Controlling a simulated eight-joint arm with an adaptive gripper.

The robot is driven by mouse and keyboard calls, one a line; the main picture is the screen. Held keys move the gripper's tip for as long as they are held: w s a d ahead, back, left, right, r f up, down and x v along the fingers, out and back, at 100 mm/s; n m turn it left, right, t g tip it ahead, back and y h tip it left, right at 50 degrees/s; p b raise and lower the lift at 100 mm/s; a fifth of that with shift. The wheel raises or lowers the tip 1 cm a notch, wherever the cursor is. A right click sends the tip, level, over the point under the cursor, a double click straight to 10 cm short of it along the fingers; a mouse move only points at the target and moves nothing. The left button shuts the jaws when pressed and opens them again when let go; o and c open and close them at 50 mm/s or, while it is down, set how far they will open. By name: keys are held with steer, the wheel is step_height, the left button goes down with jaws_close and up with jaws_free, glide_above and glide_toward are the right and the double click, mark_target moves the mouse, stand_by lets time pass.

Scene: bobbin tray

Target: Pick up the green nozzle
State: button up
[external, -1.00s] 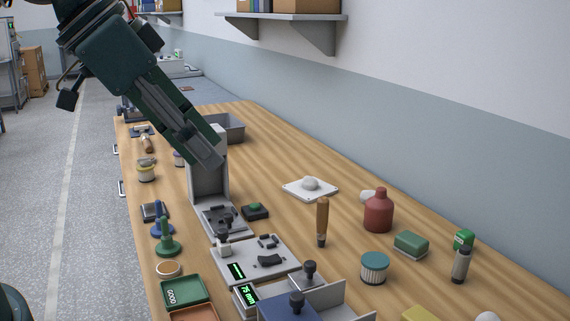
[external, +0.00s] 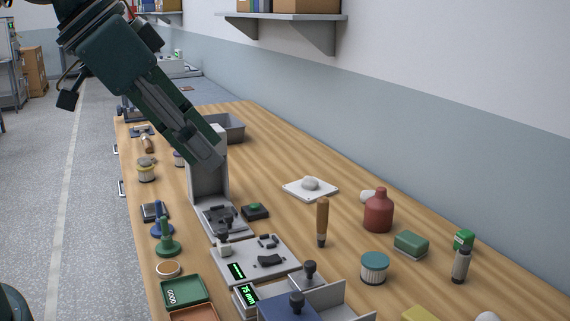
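The green nozzle (external: 167,240), a wide round base with a narrow upright stem, stands upright on the wooden bench near its left edge. A similar blue nozzle (external: 161,222) stands just behind it. My gripper (external: 209,158) hangs above the bench, up and to the right of the green nozzle and clearly apart from it, in front of the grey upright stand. Nothing is visibly held.
A red bottle (external: 378,212) stands farther right.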

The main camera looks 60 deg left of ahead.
stand_by(0.4)
steer(key=o, duration=0.4)
steer(key=shift+w+r, duration=0.1)
steer(key=w+r+n+g, duration=0.1)
steer(key=w+r+n, duration=0.2)
steer(key=w, duration=0.6)
steer(key=w+r+n+g, duration=0.1)
steer(key=w+r+n, duration=0.15)
steer(key=w, duration=0.65)
steer(key=n+g+b, duration=0.2)
steer(key=n+g, duration=0.3)
steer(key=n, duration=0.7)
glide_above(466, 232)
step_height(466, 232, down, 30)
steer(key=shift+s+r, duration=0.1)
steer(key=shift+r, duration=0.05)
steer(key=shift+f, duration=0.4)
